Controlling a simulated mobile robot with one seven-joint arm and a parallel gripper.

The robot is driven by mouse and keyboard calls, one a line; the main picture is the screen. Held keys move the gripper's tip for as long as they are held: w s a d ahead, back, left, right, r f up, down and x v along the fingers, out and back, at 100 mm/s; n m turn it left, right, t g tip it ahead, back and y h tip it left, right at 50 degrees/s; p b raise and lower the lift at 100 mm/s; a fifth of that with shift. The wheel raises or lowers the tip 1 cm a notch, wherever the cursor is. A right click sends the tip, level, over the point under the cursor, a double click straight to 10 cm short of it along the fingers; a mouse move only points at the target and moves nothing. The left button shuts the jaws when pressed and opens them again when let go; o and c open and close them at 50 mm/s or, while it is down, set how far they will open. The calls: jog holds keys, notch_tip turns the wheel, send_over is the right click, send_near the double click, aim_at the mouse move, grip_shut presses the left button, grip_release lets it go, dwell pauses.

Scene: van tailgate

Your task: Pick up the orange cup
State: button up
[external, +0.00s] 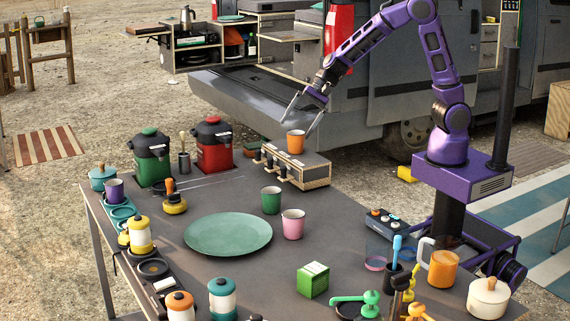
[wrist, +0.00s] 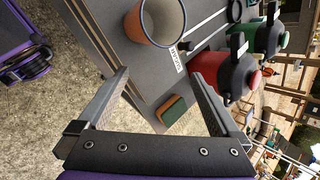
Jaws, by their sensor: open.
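The orange cup (external: 296,142) stands upright on top of a dark box with wooden edges (external: 310,167) at the back of the table. In the wrist view, the cup (wrist: 146,22) is at the top edge, partly cut off, with its rim and grey inside showing. I see no contact with the cup.
Red (external: 214,146) and green (external: 151,158) lidded pots stand left of the box. A green cup (external: 271,201) and a pink cup (external: 292,225) stand in front of it. A large green plate (external: 228,234) lies mid-table. The van tailgate (external: 235,100) is behind.

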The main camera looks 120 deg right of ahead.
jog(key=s+f+m+t+y, duration=0.1)
jog(key=s+f+m+t, duration=0.2)
jog(key=s+m, duration=0.35)
jog(key=m+t, duration=0.4)
jog(key=m, duration=0.2)
send_near(289, 138)
jog(key=x, duration=0.7)
jog(key=shift+w+d+f+b, duration=0.1)
jog(key=shift+d+f+b, duration=0.1)
jog(key=shift+f+b, duration=0.1)
jog(key=shift+r, duration=0.15)
jog(key=c, duration=1.4)
